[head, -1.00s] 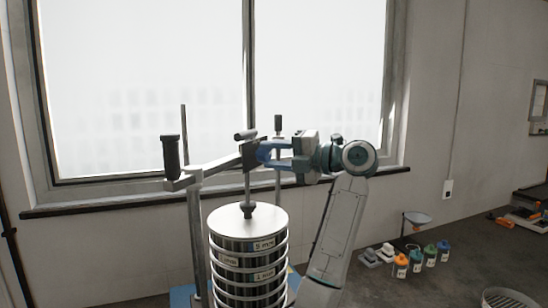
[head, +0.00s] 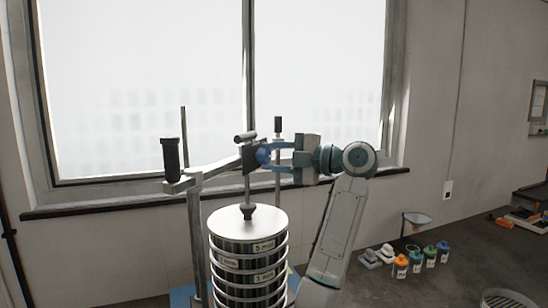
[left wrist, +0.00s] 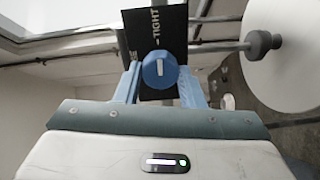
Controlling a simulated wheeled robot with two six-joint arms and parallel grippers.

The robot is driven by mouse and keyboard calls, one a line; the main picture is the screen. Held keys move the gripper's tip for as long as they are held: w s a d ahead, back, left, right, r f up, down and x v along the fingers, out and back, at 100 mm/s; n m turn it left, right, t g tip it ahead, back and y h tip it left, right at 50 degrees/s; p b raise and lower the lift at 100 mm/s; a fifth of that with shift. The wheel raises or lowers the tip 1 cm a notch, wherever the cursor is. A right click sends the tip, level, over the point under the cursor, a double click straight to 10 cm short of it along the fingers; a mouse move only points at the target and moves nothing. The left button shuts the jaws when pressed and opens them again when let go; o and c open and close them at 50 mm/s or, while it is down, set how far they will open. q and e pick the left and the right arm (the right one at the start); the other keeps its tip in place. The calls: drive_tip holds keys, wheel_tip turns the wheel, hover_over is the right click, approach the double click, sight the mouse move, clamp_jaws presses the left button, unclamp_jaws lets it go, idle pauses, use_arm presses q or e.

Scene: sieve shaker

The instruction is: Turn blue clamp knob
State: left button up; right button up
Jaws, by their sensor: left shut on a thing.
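The blue clamp knob (left wrist: 159,70) is round with a white mark line, set on a black plate (left wrist: 153,22) lettered "TIGHT". In the head view the knob (head: 263,156) sits at the end of the clamp bar above the sieve stack (head: 248,258). My left gripper (left wrist: 160,88) is shut on the knob, one blue finger on each side of it. In the head view the left gripper (head: 271,156) reaches the knob from the right, level with the bar. The faces where fingers meet knob are partly hidden. My right gripper is not in view.
A black upright handle (head: 170,155) stands at the bar's left end. A vertical rod (head: 247,190) runs down to the sieve lid (head: 247,221). A window is behind.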

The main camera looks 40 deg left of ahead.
use_arm(q)
drive_tip(key=o, duration=1)
drive_tip(key=b+v, duration=0.4)
drive_tip(key=v, duration=0.7)
drive_tip(key=shift+a, duration=0.1)
